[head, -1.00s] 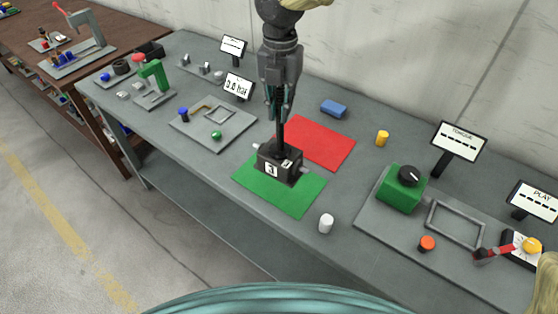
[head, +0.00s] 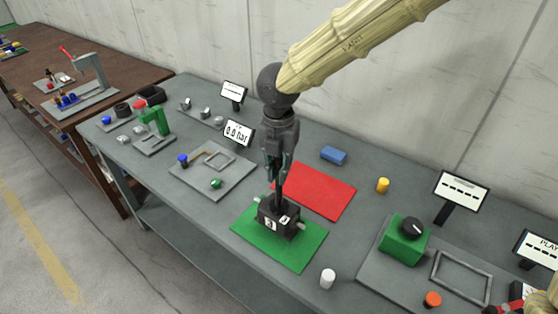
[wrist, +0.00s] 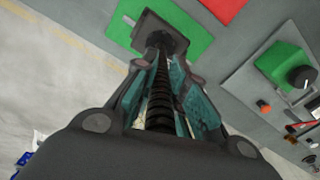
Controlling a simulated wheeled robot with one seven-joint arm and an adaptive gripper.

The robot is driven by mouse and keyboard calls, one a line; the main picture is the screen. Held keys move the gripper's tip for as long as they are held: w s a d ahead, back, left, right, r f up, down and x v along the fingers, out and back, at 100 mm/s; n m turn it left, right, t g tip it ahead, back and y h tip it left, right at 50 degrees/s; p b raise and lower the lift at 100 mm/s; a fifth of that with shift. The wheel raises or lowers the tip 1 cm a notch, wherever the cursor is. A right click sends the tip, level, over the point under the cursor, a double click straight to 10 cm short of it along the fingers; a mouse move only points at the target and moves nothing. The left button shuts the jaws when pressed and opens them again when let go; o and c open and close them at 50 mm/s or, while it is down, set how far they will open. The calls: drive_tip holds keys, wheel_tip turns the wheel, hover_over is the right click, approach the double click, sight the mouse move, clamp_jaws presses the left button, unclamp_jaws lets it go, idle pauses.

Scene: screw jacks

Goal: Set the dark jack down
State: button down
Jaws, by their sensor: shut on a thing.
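The dark jack (head: 277,219) is a black block with white number labels and an upright screw spindle. It is upright over the green mat (head: 295,254) in the head view, and I cannot tell whether its base touches the mat. My gripper (head: 279,190) points down from above and is shut on the jack's spindle. In the wrist view, the threaded spindle of the dark jack (wrist: 160,100) runs between the teal-padded fingers of my gripper (wrist: 160,75). The green mat (wrist: 195,50) shows around the far end. The lower face of the jack is hidden.
A red mat (head: 318,190) lies just behind the green one. A green box with a black knob (head: 403,241) is to the right. The bench edge runs along the front.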

wheel_tip(320, 180, down, 4)
drive_tip(key=shift+r+p, duration=0.25)
drive_tip(key=shift+p, duration=0.35)
drive_tip(key=c, duration=1.9)
unclamp_jaws()
drive_tip(key=shift+s+f, duration=0.1)
drive_tip(key=shift+f, duration=0.15)
drive_tip(key=o, duration=0.5)
drive_tip(key=shift+c, duration=0.2)
drive_tip(key=shift+r, duration=0.1)
wheel_tip(320, 180, up, 12)
drive_tip(key=b, duration=0.3)
drive_tip(key=shift+d, duration=0.1)
